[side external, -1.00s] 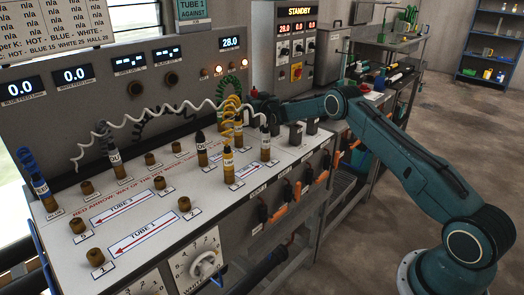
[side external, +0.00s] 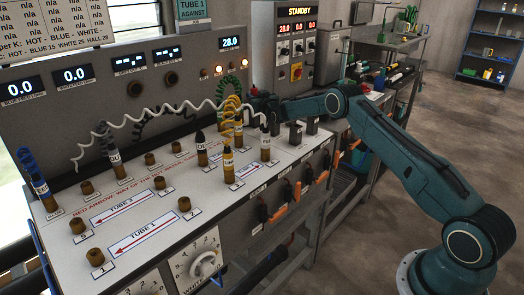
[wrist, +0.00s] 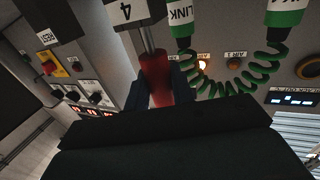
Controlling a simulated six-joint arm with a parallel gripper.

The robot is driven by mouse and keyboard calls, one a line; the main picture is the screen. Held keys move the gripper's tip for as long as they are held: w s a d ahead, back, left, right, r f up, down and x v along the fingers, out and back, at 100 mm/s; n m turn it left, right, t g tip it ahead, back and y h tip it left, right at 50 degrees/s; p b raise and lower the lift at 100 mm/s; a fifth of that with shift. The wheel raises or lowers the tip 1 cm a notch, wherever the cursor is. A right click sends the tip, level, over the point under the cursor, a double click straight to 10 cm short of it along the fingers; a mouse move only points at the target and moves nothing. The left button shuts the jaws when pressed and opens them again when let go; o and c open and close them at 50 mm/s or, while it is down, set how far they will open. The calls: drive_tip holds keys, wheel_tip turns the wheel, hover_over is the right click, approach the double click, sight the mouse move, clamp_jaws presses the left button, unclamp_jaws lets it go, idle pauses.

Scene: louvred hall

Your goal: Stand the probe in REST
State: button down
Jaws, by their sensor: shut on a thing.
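In the wrist view, a probe with a red handle (wrist: 156,74) and a thin metal shaft sits between the fingers of my gripper (wrist: 160,92), which is shut on it. The shaft runs to the top edge of the picture, beside a white "4" label; its tip is out of view. A small white REST label (wrist: 43,29) shows at the upper left, apart from the probe. In the side external view, my gripper (side external: 258,107) is at the back of the bench, behind the coiled leads; a little red shows above it. The rest of the probe is hard to make out there.
Green LINK plugs (wrist: 182,22) and a coiled green lead (wrist: 238,90) are close to the probe. A yellow coil (side external: 232,110) and a white coiled lead (side external: 185,106) cross the bench top (side external: 150,235). Brown sockets and upright plugs stand on it. The instrument panel (side external: 100,105) rises behind.

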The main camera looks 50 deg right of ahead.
drive_tip(key=shift+r, duration=5.9)
drive_tip(key=shift+d, duration=0.1)
drive_tip(key=shift+w+d, duration=0.2)
drive_tip(key=shift+d, duration=0.25)
drive_tip(key=d+r, duration=0.1)
drive_tip(key=d, duration=0.9)
drive_tip(key=shift+s, duration=0.2)
drive_tip(key=shift+f, duration=0.1)
